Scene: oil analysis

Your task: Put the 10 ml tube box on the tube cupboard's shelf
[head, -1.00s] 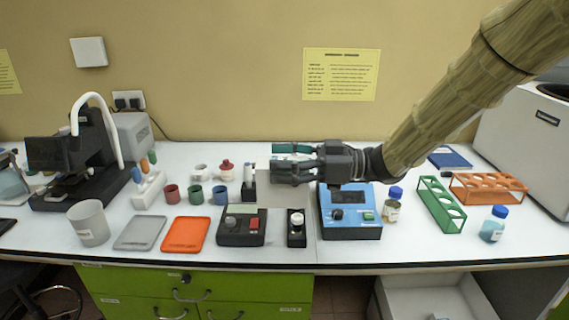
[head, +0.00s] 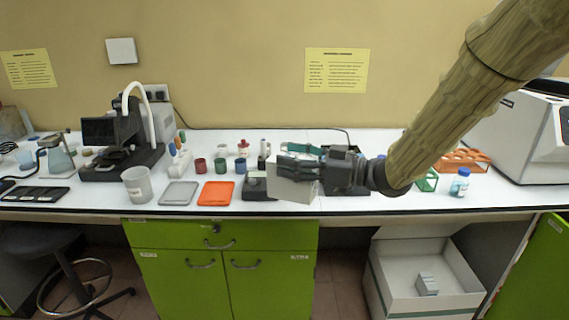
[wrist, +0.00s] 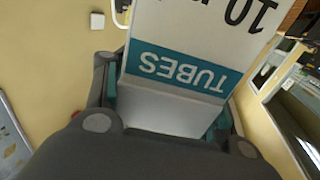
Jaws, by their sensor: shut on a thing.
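The 10 ml tube box is a white box with a teal band. In the head view the box (head: 290,187) shows its plain white side in front of the bench edge. In the wrist view the box (wrist: 190,60) shows "TUBES" and "10" upside down. My gripper (head: 300,168) is shut on the box, with a finger on either side. In the wrist view my gripper (wrist: 165,110) has its fingers at the left and right of the box. Below the bench a green cupboard (head: 215,262) has two closed doors; I cannot tell whether it is the tube cupboard.
The white bench (head: 100,200) carries an orange tray (head: 216,193), a grey tray (head: 179,193), a beaker (head: 138,185) and several small items. An open white carton (head: 425,275) stands on the floor at the right. A stool (head: 60,260) stands at the lower left.

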